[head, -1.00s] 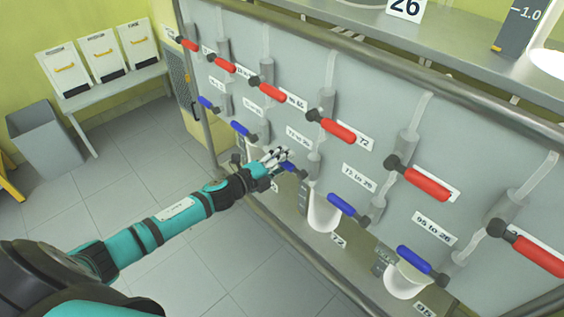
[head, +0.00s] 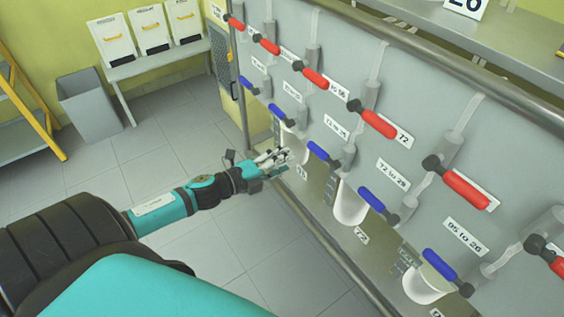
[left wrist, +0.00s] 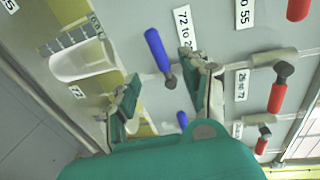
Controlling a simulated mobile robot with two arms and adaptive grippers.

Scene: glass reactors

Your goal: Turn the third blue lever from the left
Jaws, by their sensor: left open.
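The third blue lever from the left (head: 321,151) is on the grey panel, its handle pointing left and slightly up from its dark pivot, much like the other blue levers. My left gripper (head: 283,158) is open and empty, just left of and a little below this lever, apart from it in the head view. In the left wrist view, a large blue lever (left wrist: 157,50) lies beyond and between the open fingers (left wrist: 168,92); it looks like the third one, but I cannot be certain. My right gripper is not in view.
Neighbouring blue levers (head: 284,116) (head: 377,206) sit on either side. A row of red levers (head: 372,119) runs above. A white vessel (head: 350,205) and a metal rail (head: 320,240) are below. A grey bin (head: 90,105) stands at the back left. The tiled floor is clear.

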